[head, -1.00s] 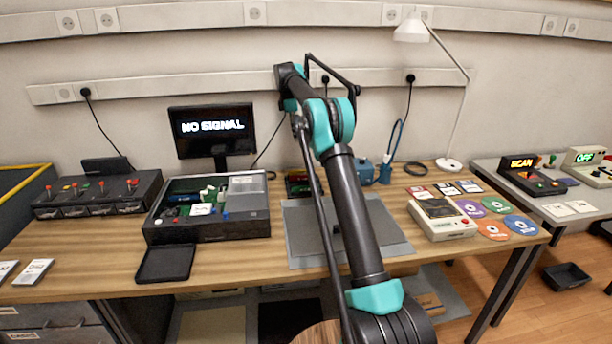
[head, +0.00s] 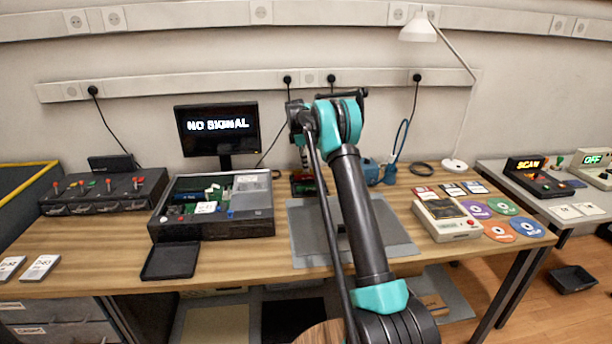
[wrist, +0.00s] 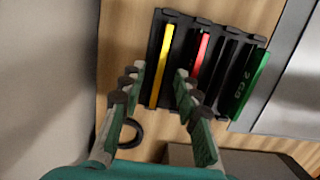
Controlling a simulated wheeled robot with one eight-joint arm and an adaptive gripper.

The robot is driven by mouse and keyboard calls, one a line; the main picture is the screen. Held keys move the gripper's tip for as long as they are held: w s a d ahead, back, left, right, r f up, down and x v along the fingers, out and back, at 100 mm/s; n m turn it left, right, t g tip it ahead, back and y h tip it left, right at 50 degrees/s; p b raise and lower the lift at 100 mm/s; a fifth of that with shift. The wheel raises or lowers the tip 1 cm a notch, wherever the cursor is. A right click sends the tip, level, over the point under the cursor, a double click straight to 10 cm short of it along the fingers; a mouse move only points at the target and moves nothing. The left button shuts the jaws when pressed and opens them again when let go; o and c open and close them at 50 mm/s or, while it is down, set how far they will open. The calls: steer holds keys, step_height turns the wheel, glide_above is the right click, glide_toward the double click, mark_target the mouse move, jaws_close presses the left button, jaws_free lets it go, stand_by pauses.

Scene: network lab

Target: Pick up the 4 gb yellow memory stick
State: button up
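The yellow memory stick (wrist: 161,66) stands in a slot of a black rack (wrist: 208,28) in the wrist view. A red stick (wrist: 199,52) is in the slot to its right, and a green stick (wrist: 250,85) marked 2 GB is at the rack's right end. My gripper (wrist: 156,74) is open and empty. Its fingers point at the rack, one on each side of the yellow stick's line, without visible contact. In the head view the rack (head: 303,184) is small and partly hidden by my arm; no label on the yellow stick is readable.
A grey mat (head: 305,245) lies in front of the rack. An open computer case (head: 250,226) and a monitor (head: 217,128) stand to the left. A blue tool holder (head: 372,172) stands close on the right. A black ring (wrist: 130,134) lies near the rack.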

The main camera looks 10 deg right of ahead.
steer(key=shift+d+f, duration=0.15)
steer(key=shift+f, duration=0.95)
jaws_close()
steer(key=shift+r, duration=0.1)
